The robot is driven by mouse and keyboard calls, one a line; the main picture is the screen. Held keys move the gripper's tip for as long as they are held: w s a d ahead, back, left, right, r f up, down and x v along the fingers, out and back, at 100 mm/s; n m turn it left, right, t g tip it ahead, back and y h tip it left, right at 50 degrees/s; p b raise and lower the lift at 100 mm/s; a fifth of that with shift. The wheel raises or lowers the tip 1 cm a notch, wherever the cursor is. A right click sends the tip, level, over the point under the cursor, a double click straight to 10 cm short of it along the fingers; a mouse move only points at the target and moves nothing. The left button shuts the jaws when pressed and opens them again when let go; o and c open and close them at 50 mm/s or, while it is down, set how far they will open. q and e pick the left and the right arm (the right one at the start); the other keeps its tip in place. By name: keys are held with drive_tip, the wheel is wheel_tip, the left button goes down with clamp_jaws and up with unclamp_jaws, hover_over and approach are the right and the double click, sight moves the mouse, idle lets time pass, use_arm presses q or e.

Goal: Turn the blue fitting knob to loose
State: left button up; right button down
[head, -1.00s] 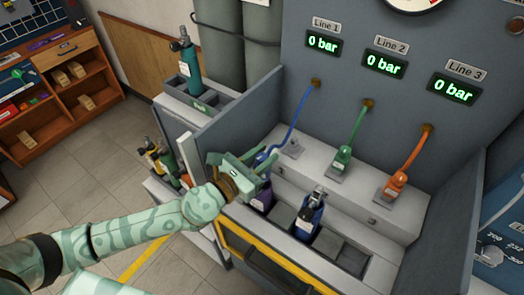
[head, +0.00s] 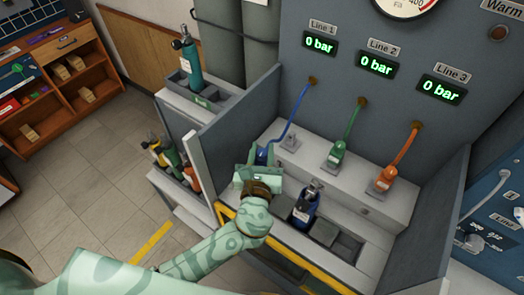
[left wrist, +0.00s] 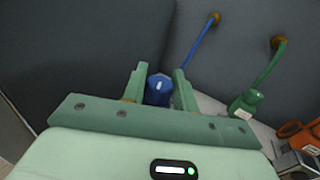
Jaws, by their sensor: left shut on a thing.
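The blue fitting (head: 261,155) sits at the end of the Line 1 blue hose (head: 296,110), above the bench ledge; in the head view my gripper hides most of it. In the left wrist view the blue fitting knob (left wrist: 158,91) shows a pale mark on its top face. My left gripper (left wrist: 160,85) has one finger on each side of it and is shut on it. In the head view the left gripper (head: 262,163) reaches in from the front. My right gripper is in neither view.
A green fitting (head: 335,156) and an orange fitting (head: 383,179) stand to the right on the ledge. A blue bottle (head: 305,206) stands in the front rack. The Line 1 display (head: 320,42) reads 0 bar, like the other two. A grey side panel (head: 235,150) borders the bench on the left.

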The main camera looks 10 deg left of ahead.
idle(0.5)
use_arm(q)
drive_tip(key=o, duration=1)
drive_tip(key=shift+c, duration=0.2)
drive_tip(key=shift+s, duration=0.1)
drive_tip(key=s+d, duration=0.2)
drive_tip(key=s, duration=1.4)
drive_tip(key=shift+b, duration=0.35)
